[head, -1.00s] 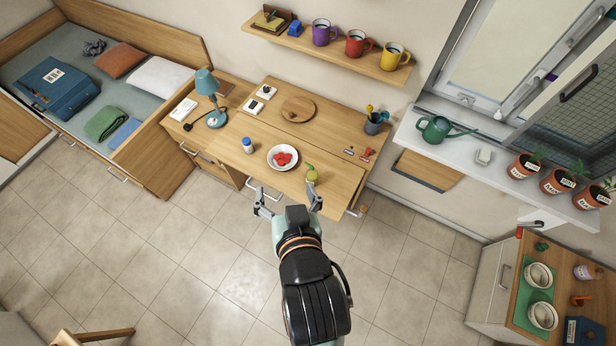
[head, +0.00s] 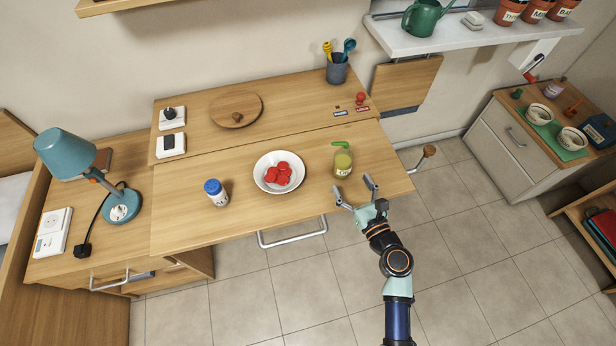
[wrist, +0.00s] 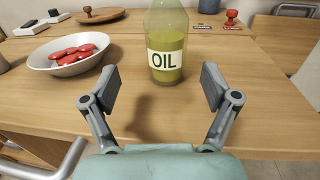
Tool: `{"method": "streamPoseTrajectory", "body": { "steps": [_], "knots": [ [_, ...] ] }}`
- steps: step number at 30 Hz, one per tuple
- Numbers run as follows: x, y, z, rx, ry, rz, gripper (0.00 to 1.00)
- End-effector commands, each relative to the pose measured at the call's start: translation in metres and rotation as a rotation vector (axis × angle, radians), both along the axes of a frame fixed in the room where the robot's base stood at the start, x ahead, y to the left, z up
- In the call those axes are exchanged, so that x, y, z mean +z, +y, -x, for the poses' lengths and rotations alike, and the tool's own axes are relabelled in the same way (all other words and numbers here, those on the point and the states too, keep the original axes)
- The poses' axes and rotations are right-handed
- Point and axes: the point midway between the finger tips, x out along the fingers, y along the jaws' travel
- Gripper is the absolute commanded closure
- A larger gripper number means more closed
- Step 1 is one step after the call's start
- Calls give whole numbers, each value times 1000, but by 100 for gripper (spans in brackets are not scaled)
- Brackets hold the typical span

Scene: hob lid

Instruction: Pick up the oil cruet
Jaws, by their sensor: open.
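The oil cruet (head: 343,162) is a small clear bottle of yellow-green oil with a green top, upright on the wooden desk near its front right edge. In the wrist view the cruet (wrist: 168,45) has a white label reading OIL, and its top is cut off by the frame. My gripper (head: 355,190) is open and empty at the desk's front edge, just in front of the cruet. In the wrist view my gripper's fingers (wrist: 160,88) are spread wide, with the cruet beyond them and roughly centred between them. They do not appear to touch it.
A white bowl (head: 256,181) with several red pieces stands left of the cruet. A blue-capped jar (head: 216,193) is further left. The desk right of the cruet is clear.

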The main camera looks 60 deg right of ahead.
Motion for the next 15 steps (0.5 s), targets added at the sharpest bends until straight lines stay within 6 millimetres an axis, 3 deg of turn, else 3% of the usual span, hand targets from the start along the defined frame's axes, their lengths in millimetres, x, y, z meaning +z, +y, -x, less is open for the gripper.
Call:
{"method": "streamPoseTrajectory", "body": {
  "steps": [4, 15],
  "knots": [
    [1, -3, 0, -7, -9, -10, 13],
    [-1, -22, -30, -2, -6, -3, 13]
  ]
}}
